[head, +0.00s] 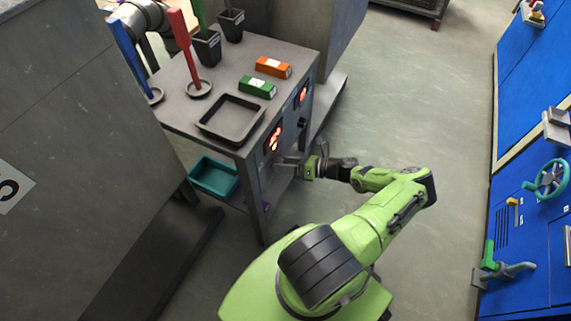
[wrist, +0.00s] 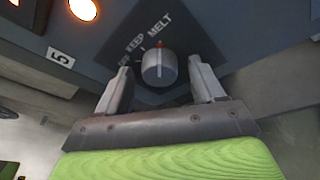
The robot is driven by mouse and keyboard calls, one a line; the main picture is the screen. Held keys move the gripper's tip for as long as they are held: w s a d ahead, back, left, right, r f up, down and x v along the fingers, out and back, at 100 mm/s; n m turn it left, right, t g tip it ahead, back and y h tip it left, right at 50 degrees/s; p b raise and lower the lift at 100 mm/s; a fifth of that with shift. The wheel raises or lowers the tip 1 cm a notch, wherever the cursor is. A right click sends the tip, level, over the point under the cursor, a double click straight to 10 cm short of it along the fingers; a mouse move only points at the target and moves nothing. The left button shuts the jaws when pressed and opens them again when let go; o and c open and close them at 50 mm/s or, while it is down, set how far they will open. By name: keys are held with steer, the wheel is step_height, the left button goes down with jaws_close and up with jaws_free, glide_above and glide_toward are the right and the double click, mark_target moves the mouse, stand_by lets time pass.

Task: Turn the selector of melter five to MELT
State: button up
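The selector of melter five is a round grey knob (wrist: 159,68) in the wrist view, on a dark plate lettered KEEP and MELT, with another word partly unreadable at the left. A light mark on the knob points up, near an orange-red spot at its top edge. The label 5 (wrist: 61,57) is at the left of the plate. My gripper (wrist: 160,82) is open, one finger on each side of the knob, with visible gaps. In the head view my gripper (head: 290,162) is at the front panel of the bench, and the knob is hidden there.
The bench (head: 215,135) carries a dark tray (head: 231,118), a green box (head: 257,87) and an orange box (head: 273,67). A teal bin (head: 214,176) is on the lower shelf. Blue cabinets (head: 535,190) stand right; floor between is clear.

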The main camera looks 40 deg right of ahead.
steer(key=shift+d, duration=0.1)
steer(key=p+v, duration=0.1)
steer(key=v, duration=1.4)
steer(key=shift+s+d+p, duration=0.2)
steer(key=shift+s+p, duration=0.1)
steer(key=shift+p, duration=0.1)
